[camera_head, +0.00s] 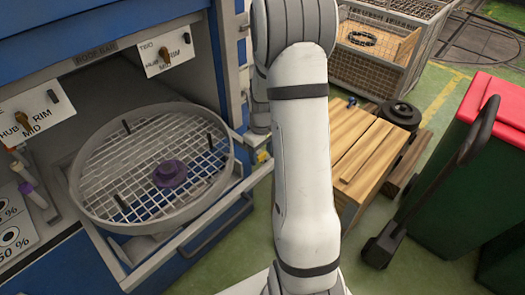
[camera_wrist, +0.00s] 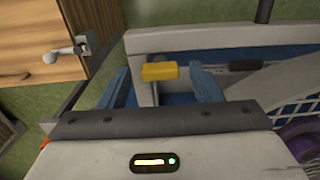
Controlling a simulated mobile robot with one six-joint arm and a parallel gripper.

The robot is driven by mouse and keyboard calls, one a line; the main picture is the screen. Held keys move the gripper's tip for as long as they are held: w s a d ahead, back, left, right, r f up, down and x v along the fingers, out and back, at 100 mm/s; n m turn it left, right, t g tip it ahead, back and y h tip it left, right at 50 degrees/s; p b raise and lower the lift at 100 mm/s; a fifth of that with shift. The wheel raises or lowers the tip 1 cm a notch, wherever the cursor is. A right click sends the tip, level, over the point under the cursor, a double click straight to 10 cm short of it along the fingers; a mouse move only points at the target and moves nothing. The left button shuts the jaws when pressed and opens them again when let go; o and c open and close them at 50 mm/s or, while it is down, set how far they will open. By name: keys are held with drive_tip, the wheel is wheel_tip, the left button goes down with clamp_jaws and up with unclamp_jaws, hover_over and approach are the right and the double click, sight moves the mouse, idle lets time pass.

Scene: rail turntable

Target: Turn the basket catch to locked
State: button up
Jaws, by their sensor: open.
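The basket (camera_head: 85,196) is a round grey tub with a wire mesh floor. It sits in a pulled-out frame on the blue cabinet, with a purple knob (camera_head: 171,173) at its centre. A small yellow catch (camera_head: 262,157) is at the frame's right corner. In the wrist view the yellow catch (camera_wrist: 159,71) lies crosswise on a pale bar. My gripper (camera_wrist: 161,88) is open, its two blue fingers on either side of the catch with gaps to both. Contact with the catch does not show. My gripper does not show in the head view.
White panels marked HUB, RIM and MID (camera_head: 165,52) carry small levers. Wooden crates (camera_head: 365,150) stand right of my arm, with a wire-sided bin (camera_head: 375,65) behind. A green bin with a red lid (camera_head: 490,150) is at far right.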

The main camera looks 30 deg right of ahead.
drive_tip(key=shift+d, duration=0.1)
drive_tip(key=c, duration=1)
drive_tip(key=shift+m, duration=0.4)
drive_tip(key=m+b, duration=0.1)
drive_tip(key=m, duration=0.2)
drive_tip(key=shift+b, duration=0.35)
drive_tip(key=m+b, duration=0.1)
drive_tip(key=m, duration=0.4)
drive_tip(key=shift+b, duration=0.35)
drive_tip(key=m+b, duration=0.1)
drive_tip(key=m, duration=0.3)
drive_tip(key=shift+m, duration=0.4)
drive_tip(key=shift+r+m+b, duration=0.1)
drive_tip(key=shift+m+b, duration=0.3)
drive_tip(key=shift+m, duration=1.7)
